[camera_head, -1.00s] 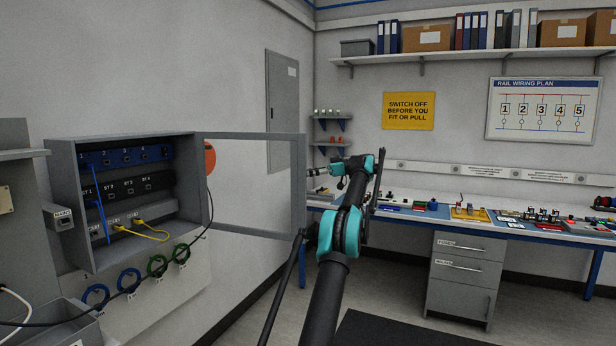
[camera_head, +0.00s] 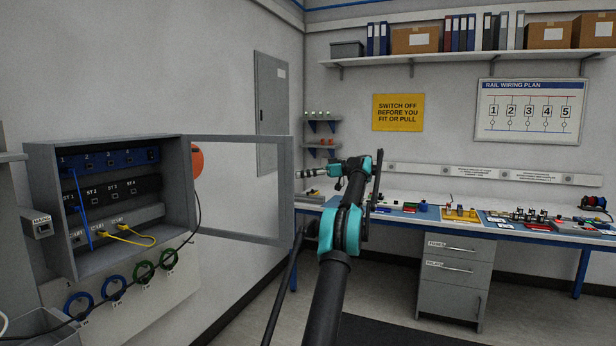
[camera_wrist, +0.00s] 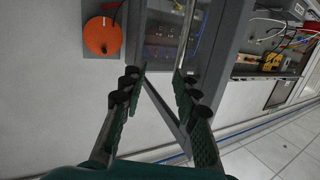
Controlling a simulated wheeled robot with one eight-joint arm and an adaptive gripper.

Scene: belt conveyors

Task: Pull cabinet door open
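The cabinet (camera_head: 110,145) is a grey wall box with its inside exposed. Its door (camera_head: 284,190), a grey frame around a clear pane, stands wide open, hinged on the cabinet's right side. In the head view my gripper (camera_head: 299,174) is just right of the door's free edge, pointing left. In the wrist view my gripper (camera_wrist: 160,77) is open, its fingers apart. The door frame (camera_wrist: 222,65) is beyond the fingertips there, with a pale bar (camera_wrist: 189,30) along the pane. I cannot tell whether a finger touches the door.
A workbench (camera_head: 400,212) with small parts and a drawer unit (camera_head: 455,275) stands to the right. An orange disc (camera_head: 197,160) is on the wall behind the door; it also shows in the wrist view (camera_wrist: 102,36). Cables hang below the cabinet. Floor is clear between cabinet and bench.

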